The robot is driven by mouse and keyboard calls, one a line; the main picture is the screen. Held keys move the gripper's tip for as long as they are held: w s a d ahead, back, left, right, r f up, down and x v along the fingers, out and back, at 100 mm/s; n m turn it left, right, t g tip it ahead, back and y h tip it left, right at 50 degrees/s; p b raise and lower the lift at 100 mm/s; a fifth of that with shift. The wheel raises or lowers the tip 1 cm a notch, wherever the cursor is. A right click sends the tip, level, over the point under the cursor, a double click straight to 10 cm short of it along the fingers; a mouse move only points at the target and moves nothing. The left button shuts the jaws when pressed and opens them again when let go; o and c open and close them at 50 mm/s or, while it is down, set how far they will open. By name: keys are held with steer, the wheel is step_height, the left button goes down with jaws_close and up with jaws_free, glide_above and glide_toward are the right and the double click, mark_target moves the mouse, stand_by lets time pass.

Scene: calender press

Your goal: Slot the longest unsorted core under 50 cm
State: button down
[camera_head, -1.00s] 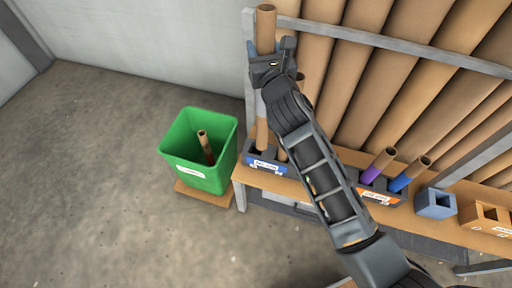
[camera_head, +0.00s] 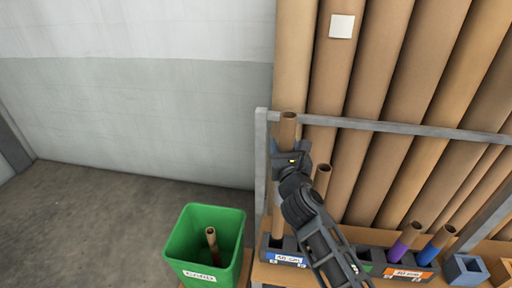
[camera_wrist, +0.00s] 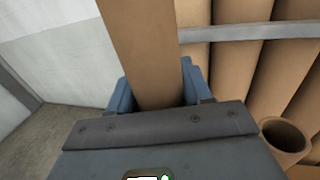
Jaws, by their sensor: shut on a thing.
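My gripper (camera_head: 291,158) is shut on a long plain brown cardboard core (camera_head: 288,128), gripping it below its open top end. The core stands nearly upright. Its lower part reaches down to the left end of a grey rack with a blue label (camera_head: 288,259); I cannot tell whether its foot is fully seated. In the wrist view the core (camera_wrist: 145,50) rises between the blue fingers. A shorter brown core (camera_head: 322,175) stands just right of my gripper, its lower part hidden by my arm; its open end also shows in the wrist view (camera_wrist: 285,136).
A green bin (camera_head: 206,270) with a brown core inside stands left of the bench. An orange-labelled rack (camera_head: 408,272) holds a purple-banded and a blue-banded core. A blue-grey block (camera_head: 466,269) sits farther right. A metal rail (camera_head: 400,127) fronts large leaning tubes.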

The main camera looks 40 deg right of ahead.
steer(key=shift+a+f+b, duration=0.15)
steer(key=shift+f+b, duration=0.4)
steer(key=shift+b, duration=0.05)
step_height(320, 180, down, 9)
steer(key=b, duration=0.8)
steer(key=shift+f+b, duration=1.9)
steer(key=shift+f, duration=0.4)
stand_by(0.6)
steer(key=shift+c, duration=2)
jaws_free()
steer(key=v, duration=0.7)
steer(key=shift+s+a+b, duration=0.2)
steer(key=shift+s+b, duration=0.1)
